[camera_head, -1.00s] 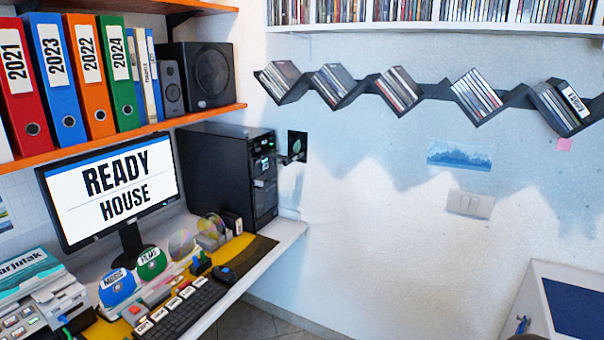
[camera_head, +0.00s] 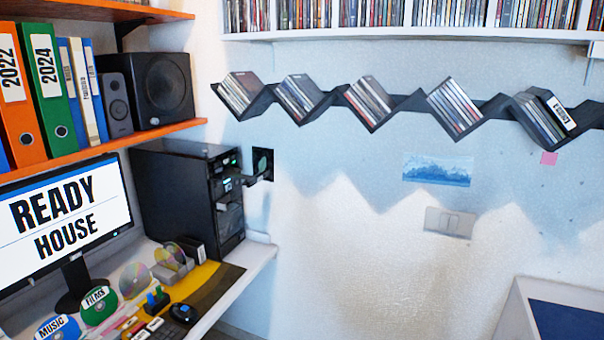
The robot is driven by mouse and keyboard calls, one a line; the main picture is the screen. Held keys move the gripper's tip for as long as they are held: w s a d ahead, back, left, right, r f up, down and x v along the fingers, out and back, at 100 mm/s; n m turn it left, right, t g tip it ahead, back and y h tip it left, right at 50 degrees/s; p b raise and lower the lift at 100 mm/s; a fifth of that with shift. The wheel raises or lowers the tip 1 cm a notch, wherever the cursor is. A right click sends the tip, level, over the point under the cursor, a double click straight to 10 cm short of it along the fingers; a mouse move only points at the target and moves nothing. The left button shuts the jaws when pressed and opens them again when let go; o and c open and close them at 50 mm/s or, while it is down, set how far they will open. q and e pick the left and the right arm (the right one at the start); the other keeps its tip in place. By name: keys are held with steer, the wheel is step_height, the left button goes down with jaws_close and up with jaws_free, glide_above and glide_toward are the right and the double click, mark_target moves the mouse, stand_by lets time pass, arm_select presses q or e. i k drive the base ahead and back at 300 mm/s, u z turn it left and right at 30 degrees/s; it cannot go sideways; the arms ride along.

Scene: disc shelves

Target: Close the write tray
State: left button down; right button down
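The black computer tower (camera_head: 172,200) stands on the right end of the desk. A dark drive tray (camera_head: 249,181) appears to stick out from the upper part of its front, toward the wall. Another small piece (camera_head: 229,205) shows lower on the front; I cannot tell whether it is a tray that is out. The labels on the drives are too small to read, so I cannot tell which is the write tray. Neither of my grippers is in view.
A monitor (camera_head: 62,215) reads "READY HOUSE". Discs labelled MUSIC (camera_head: 58,330) and FILMS (camera_head: 98,305) stand on the desk. A zigzag wall shelf (camera_head: 330,103) holds disc cases. A white cabinet (camera_head: 512,312) is at lower right. The space before the right wall is clear.

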mark_target(238, 174)
steer(key=z, duration=0.05)
steer(key=i, duration=1.5)
steer(key=u, duration=0.6)
